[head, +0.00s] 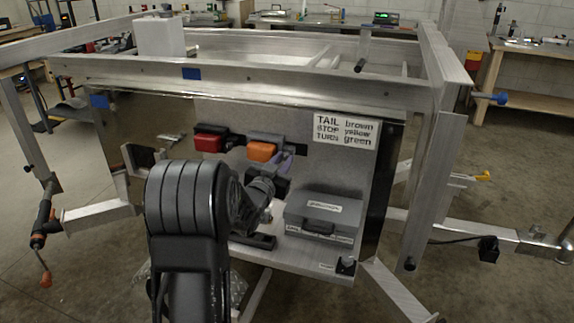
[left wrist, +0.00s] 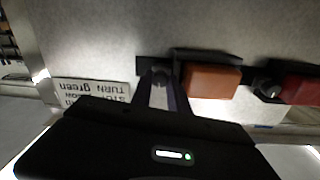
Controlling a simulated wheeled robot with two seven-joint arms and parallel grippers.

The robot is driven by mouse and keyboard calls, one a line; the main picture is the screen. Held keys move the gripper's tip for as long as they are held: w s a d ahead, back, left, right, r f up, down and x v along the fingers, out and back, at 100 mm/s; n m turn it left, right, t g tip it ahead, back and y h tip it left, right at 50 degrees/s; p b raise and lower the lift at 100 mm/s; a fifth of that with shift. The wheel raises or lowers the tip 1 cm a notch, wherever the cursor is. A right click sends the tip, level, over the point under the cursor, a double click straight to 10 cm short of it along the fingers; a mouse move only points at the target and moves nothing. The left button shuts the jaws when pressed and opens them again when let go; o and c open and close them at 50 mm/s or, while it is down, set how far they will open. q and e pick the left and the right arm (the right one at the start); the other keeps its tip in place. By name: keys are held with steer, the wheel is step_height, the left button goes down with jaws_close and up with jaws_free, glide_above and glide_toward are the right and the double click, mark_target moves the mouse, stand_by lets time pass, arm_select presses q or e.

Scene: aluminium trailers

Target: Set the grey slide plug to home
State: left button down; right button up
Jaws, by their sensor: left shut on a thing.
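The grey slide plug appears to be the small dark knob (left wrist: 160,75) on a black rail in the left wrist view, to the left of the orange block (left wrist: 211,81). My left gripper (left wrist: 161,88) is shut on it, one finger on each side. In the head view my left gripper (head: 281,165) reaches the panel just right of the orange block (head: 262,151), and my arm and fingers hide most of the plug. A second dark knob (left wrist: 268,90) sits between the orange and red blocks. No home mark is readable. My right gripper is not in view.
A red block (head: 208,138) is further left on the panel (head: 365,165). A label (head: 345,131) reading TAIL, STOP, TURN is at the upper right. A grey case (head: 322,213) stands on the ledge below. The aluminium frame (head: 250,80) surrounds the panel.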

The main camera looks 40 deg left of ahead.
arm_select(q)
steer(key=c, duration=1.3)
jaws_free()
steer(key=shift+s+a, duration=0.1)
steer(key=shift+a, duration=0.1)
steer(key=shift+o, duration=0.2)
